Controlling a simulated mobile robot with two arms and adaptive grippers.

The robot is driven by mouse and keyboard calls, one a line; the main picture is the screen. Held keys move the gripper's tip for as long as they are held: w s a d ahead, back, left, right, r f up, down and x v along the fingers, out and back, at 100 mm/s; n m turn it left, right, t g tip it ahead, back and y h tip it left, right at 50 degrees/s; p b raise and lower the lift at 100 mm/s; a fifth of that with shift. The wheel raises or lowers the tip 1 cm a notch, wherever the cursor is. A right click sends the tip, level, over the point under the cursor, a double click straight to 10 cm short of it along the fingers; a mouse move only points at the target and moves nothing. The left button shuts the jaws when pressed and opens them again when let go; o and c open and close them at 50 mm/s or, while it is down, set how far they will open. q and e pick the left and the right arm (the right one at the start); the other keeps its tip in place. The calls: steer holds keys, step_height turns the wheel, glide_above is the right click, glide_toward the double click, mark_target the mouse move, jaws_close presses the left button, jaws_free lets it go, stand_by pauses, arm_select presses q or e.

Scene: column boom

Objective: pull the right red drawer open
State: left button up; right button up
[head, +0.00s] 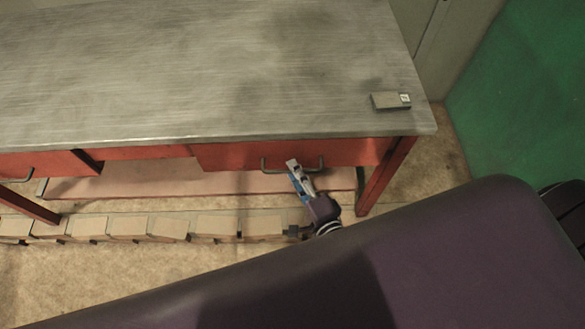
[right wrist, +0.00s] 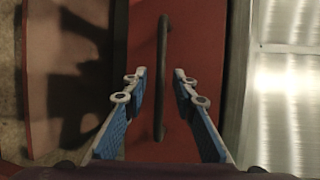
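The right red drawer (head: 225,156) sits under the front edge of the metal-topped table, its front close beneath the tabletop. Its dark bar handle (head: 270,168) runs across the front, partly hidden by my right gripper (head: 293,165). In the right wrist view the drawer front (right wrist: 190,35) fills the middle, and the handle (right wrist: 161,60) runs upright in the picture. My right gripper (right wrist: 158,76) is open there, with one blue-padded finger on each side of the handle and gaps showing. Whether the fingers reach past the bar is hard to tell. My left gripper is not in view.
The grey tabletop (head: 220,70) holds a small block (head: 390,100) near its right edge. A red table leg (head: 385,178) stands right of the drawer. A row of tan blocks (head: 130,226) lies on the floor in front. A second red drawer (head: 45,164) is at left.

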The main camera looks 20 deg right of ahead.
steer(key=shift+w+a+f, duration=0.1)
steer(key=shift+w, duration=0.55)
jaws_close()
